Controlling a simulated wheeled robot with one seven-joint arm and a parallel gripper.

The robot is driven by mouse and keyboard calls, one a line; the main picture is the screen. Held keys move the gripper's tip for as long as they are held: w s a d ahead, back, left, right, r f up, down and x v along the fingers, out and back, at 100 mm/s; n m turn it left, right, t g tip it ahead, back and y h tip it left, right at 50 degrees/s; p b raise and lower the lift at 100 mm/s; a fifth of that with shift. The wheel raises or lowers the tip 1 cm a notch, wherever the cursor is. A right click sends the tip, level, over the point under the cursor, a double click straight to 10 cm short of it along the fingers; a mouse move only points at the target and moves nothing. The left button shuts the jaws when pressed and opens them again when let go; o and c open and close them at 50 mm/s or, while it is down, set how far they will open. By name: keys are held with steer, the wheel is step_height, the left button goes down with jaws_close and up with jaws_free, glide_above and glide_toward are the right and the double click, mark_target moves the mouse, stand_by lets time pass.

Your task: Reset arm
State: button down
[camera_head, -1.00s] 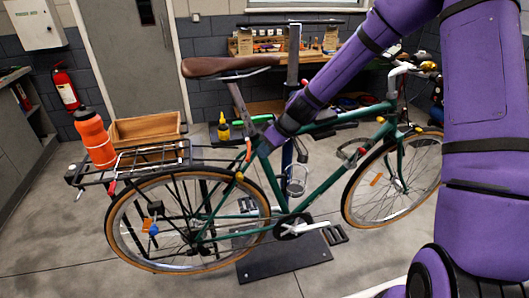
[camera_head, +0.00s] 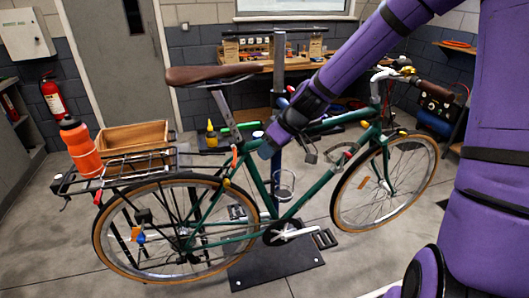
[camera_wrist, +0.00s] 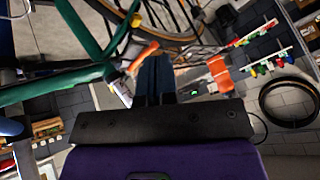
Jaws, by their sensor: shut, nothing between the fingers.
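My arm reaches down from the upper right of the head view. My gripper (camera_head: 266,150) is at its end, in front of the green bike's frame (camera_head: 318,186), near the seat tube. In the wrist view my gripper's dark fingers (camera_wrist: 155,66) are together with nothing between them. Green frame tubes (camera_wrist: 85,35) pass close to the left of the fingers there. Whether the fingers touch the frame cannot be told.
The bike stands above a dark floor plate (camera_head: 278,266). An orange bottle (camera_head: 82,148) and a wooden crate (camera_head: 133,139) sit on its rear rack (camera_head: 75,183). A workbench (camera_head: 258,68) is behind. The floor at front left is clear.

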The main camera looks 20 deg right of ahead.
stand_by(0.3)
steer(key=s+d+r+m+t+h, duration=0.1)
steer(key=s+d+r+m+h, duration=0.2)
steer(key=s+d+r, duration=0.3)
steer(key=s+d+r+m+t+h, duration=0.1)
steer(key=s+d+r+m+h, duration=0.2)
steer(key=s+r, duration=1.1)
steer(key=s+d+m, duration=0.2)
steer(key=s+d, duration=0.1)
steer(key=s, duration=0.3)
steer(key=shift+s+r+t+h, duration=0.25)
steer(key=shift+r+t+h, duration=0.05)
steer(key=shift+t, duration=0.1)
